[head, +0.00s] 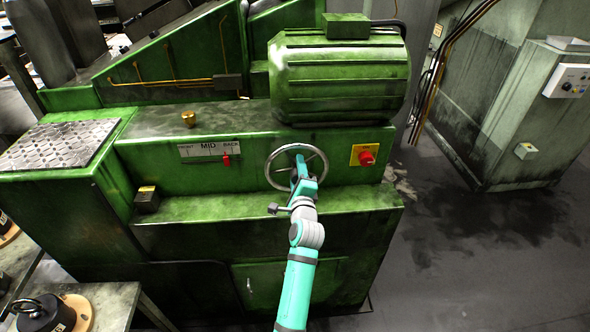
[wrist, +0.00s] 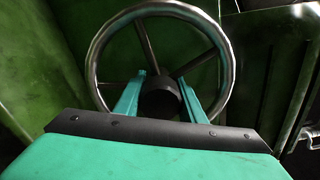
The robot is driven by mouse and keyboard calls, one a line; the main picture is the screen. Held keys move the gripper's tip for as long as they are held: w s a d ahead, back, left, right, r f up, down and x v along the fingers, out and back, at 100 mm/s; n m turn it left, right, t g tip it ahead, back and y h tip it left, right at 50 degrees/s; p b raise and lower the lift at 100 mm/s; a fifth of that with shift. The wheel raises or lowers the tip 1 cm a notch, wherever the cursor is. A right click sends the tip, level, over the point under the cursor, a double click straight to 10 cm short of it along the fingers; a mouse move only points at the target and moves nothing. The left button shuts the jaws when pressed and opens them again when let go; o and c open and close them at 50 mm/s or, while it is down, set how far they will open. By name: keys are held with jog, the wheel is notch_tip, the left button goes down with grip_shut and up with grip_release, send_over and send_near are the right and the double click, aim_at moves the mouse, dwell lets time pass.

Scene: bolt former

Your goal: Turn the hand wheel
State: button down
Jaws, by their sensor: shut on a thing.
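The hand wheel (head: 297,146) is a grey metal ring with spokes on the front face of the green machine (head: 150,173). In the wrist view the wheel rim (wrist: 156,8) fills the upper middle, with a dark round hub (wrist: 160,98) at its centre. My gripper (head: 299,166) reaches the wheel from the front. In the wrist view its teal fingers (wrist: 161,82) are closed on the wheel, one on each side of the hub. The gripper body hides the lowest part of the rim.
A scale plate (head: 207,149) marked FRONT, MID and BACK sits left of the wheel, with a red pointer (head: 226,160) below BACK. A red knob on a yellow plate (head: 366,156) is close right of the wheel. A ledge (head: 190,218) juts out below. Floor is open at right.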

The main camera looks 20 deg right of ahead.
jog(key=c, duration=1.2)
grip_release()
jog(key=shift+w+r, duration=0.1)
jog(key=shift+o, duration=0.2)
jog(key=shift+s+a, duration=0.1)
jog(key=shift+s, duration=0.1)
jog(key=v, duration=1)
jog(key=shift+s, duration=0.2)
jog(key=shift+a, duration=0.1)
